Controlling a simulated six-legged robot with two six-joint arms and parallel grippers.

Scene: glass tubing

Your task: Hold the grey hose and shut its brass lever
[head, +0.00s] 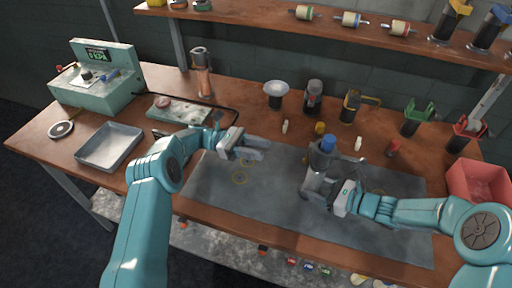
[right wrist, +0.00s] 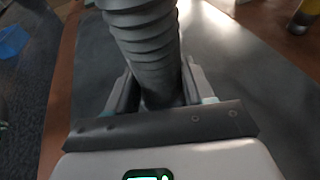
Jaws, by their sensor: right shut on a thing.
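The grey hose (head: 321,161) stands roughly upright over the grey mat, with a blue top (head: 326,144). My right gripper (head: 320,186) is shut around its lower part. The right wrist view shows its ribbed dark grey body (right wrist: 147,45) between the two fingers (right wrist: 150,95). I cannot make out a brass lever on this hose in either view. My left gripper (head: 255,149) is open and empty over the left part of the mat, apart from the hose.
The grey mat (head: 215,185) has free room at its left. Behind it stand several small bottles and dark hoses with yellow (head: 352,99), green (head: 416,116) and red (head: 468,128) handles. A metal tray (head: 110,146) is at left; a red bin (head: 480,180) is at right.

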